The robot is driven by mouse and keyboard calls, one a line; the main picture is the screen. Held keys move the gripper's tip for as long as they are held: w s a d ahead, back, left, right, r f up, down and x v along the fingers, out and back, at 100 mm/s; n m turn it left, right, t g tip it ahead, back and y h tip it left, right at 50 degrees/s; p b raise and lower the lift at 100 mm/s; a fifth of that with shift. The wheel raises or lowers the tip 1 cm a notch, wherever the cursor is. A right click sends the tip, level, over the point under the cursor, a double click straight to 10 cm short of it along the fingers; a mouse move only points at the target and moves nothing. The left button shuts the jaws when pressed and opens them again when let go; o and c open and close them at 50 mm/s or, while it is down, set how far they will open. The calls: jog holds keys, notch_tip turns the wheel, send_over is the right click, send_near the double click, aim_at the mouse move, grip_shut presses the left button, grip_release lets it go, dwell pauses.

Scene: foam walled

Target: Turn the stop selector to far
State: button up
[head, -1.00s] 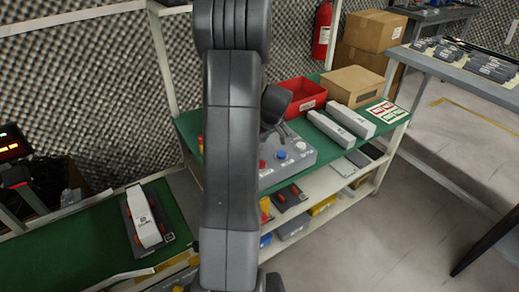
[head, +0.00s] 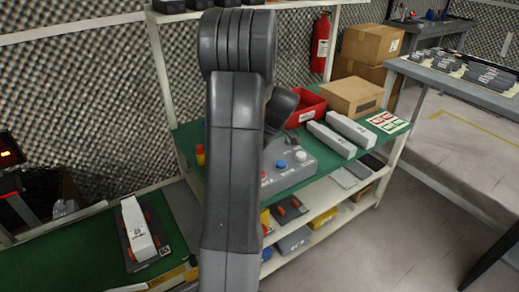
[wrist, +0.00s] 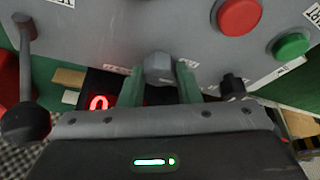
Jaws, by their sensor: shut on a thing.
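The grey control box (head: 302,172) stands on the green bench top, with blue and white buttons showing and its left part hidden behind my arm. In the wrist view its grey panel (wrist: 110,45) fills the upper part. A grey faceted knob (wrist: 158,65), which looks like the stop selector, sits between the two green fingers of my gripper (wrist: 160,77). The fingers are shut on it. Its label and setting cannot be read. My gripper is hidden in the head view.
In the wrist view, a lever with a black ball (wrist: 25,122) is at left, a small black knob (wrist: 232,86) right of the fingers, and red (wrist: 240,14) and green (wrist: 291,46) buttons above right. A red bin (head: 308,106) and cardboard box (head: 352,97) stand behind the control box.

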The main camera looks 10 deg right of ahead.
jog(key=o, duration=1)
jog(key=shift+c, duration=0.2)
jog(key=shift+r, duration=0.1)
jog(key=p+v, duration=0.2)
jog(key=v, duration=1.1)
jog(key=shift+r, duration=0.35)
jog(key=shift+d+f, duration=0.1)
jog(key=b+x, duration=0.2)
jog(key=x, duration=1.1)
jog(key=shift+f, duration=0.35)
